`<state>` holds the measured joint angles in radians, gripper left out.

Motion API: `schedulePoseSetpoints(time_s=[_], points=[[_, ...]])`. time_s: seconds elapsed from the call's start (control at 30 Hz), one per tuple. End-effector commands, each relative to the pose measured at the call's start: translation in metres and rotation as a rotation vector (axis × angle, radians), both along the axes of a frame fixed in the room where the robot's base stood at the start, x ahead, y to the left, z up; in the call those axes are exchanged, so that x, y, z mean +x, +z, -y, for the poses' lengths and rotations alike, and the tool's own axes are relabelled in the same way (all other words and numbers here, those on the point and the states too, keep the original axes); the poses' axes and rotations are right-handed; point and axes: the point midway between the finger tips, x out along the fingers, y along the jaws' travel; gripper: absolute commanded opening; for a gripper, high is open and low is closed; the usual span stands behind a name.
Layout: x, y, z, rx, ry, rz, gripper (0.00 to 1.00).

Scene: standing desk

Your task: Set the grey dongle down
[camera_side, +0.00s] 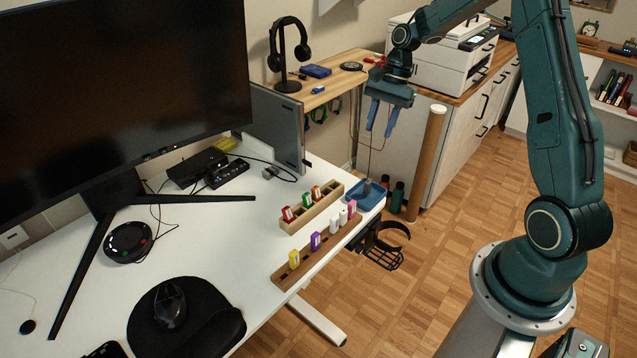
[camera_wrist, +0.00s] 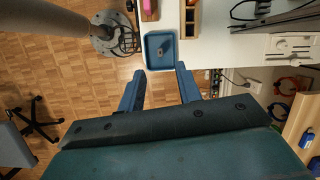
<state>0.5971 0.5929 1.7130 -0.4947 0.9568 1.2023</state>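A small grey object, which looks like the grey dongle (camera_side: 367,187), stands in the blue tray (camera_side: 375,200) at the desk's right corner. In the wrist view the grey dongle (camera_wrist: 166,50) shows inside the tray (camera_wrist: 150,38), near its middle. My gripper (camera_side: 380,133) is raised above the tray, pointing down, with its two blue fingers apart and nothing between them. In the wrist view my open gripper (camera_wrist: 160,72) has its fingertips just below the tray in the picture.
Two wooden racks, a rear one (camera_side: 312,212) and a front one (camera_side: 318,252), hold several coloured sticks beside the tray. A cardboard tube (camera_side: 427,155) stands right of my gripper. A wooden shelf (camera_side: 330,75) with headphones is behind.

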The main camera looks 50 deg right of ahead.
Motion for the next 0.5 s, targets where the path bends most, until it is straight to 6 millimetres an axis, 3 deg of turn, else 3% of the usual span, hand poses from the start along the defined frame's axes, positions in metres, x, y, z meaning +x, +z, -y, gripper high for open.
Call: schedulePoseSetpoints(time_s=[0.2,0.5], points=[[-0.012,0.053,-0.038,-0.084,0.183,0.098,0.34],[-0.045,0.11,-0.087,-0.199,0.439,0.226,0.34]])
